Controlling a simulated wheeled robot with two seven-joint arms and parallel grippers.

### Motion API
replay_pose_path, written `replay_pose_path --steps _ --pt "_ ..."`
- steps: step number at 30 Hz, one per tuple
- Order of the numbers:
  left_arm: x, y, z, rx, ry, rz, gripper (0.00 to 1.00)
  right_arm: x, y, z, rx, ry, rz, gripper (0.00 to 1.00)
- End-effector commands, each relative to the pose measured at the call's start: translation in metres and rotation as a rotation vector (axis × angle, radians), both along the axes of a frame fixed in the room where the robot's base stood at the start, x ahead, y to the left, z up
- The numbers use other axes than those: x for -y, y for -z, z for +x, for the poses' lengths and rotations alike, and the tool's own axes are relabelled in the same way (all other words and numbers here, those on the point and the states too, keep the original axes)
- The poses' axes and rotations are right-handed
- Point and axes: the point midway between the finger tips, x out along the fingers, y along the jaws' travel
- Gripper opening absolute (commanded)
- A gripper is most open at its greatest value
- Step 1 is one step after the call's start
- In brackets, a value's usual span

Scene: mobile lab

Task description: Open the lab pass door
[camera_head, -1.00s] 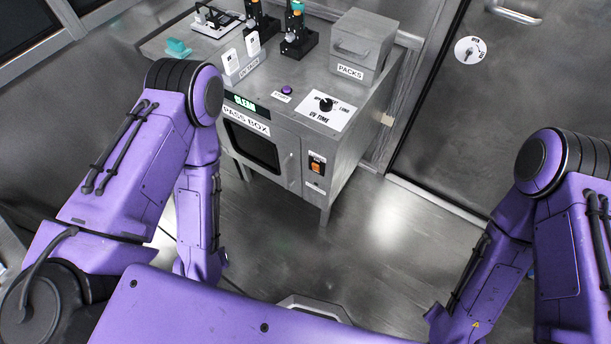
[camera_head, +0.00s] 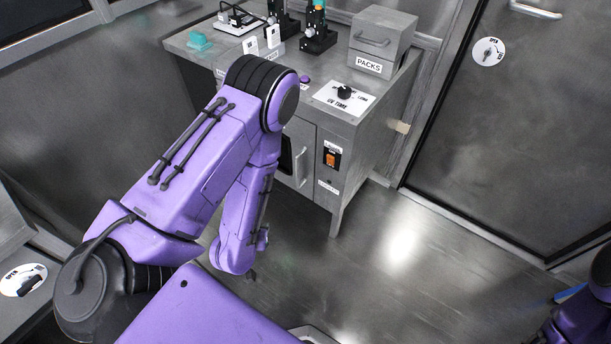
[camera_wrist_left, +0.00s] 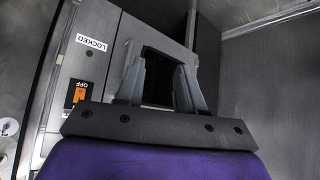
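The pass box is a grey metal cabinet (camera_head: 355,155). Its front door with a dark window is mostly hidden behind my left arm in the head view; its vertical handle (camera_head: 301,166) shows just right of the arm. An orange switch (camera_head: 331,159) is on the panel right of the door. In the left wrist view the dark window (camera_wrist_left: 158,75) lies beyond the fingers, with the orange switch (camera_wrist_left: 74,97) marked OFF and a LOCKED label (camera_wrist_left: 91,42) at left. My left gripper (camera_wrist_left: 160,88) is open and empty, fingers apart. My right gripper is out of view.
On the cabinet top are a PACKS box (camera_head: 380,45), a UV TIME knob (camera_head: 344,92), microscopes (camera_head: 317,38) and a teal piece (camera_head: 198,41). A large grey door (camera_head: 500,130) with a round dial is at right. Another OPEN dial (camera_head: 23,280) is lower left. The floor before the cabinet is clear.

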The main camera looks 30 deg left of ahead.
Motion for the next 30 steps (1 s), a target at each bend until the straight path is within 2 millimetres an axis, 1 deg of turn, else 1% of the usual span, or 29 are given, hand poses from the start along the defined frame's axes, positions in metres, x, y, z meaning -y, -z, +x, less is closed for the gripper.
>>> replay_pose_path --steps 1,2,3,5,6,8,9,12,15,18,20,23,26,30 --pt "-0.005 0.048 0.025 0.081 0.034 0.022 0.38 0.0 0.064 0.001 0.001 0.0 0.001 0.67" --pt "-0.007 0.055 0.039 0.131 0.056 0.036 0.38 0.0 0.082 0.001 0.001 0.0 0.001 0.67" --pt "-0.01 0.063 0.057 0.197 0.085 0.055 0.38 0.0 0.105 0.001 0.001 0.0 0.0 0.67" --pt "-0.014 0.074 0.082 0.294 0.127 0.085 0.38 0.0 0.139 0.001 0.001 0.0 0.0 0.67" --pt "-0.017 0.08 0.097 0.359 0.151 0.106 0.38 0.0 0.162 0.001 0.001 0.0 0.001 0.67" --pt "-0.02 0.087 0.119 0.454 0.188 0.135 0.38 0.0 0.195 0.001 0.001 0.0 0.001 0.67" --pt "-0.023 0.09 0.13 0.514 0.21 0.156 0.38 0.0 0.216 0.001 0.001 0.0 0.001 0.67" --pt "-0.027 0.093 0.153 0.645 0.254 0.2 0.38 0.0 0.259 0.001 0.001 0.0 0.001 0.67" --pt "-0.03 0.09 0.166 0.741 0.284 0.232 0.38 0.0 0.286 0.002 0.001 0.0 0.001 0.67" --pt "-0.032 0.083 0.173 0.795 0.301 0.252 0.38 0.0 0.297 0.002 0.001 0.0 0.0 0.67" --pt "-0.033 0.08 0.175 0.81 0.304 0.256 0.38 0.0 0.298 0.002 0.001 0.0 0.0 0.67" --pt "-0.034 0.075 0.185 0.82 0.307 0.259 0.38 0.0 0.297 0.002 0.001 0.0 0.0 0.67" --pt "-0.037 0.073 0.204 0.821 0.304 0.258 0.38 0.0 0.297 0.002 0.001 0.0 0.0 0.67" --pt "-0.04 0.075 0.237 0.819 0.306 0.258 0.38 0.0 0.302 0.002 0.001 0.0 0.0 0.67"
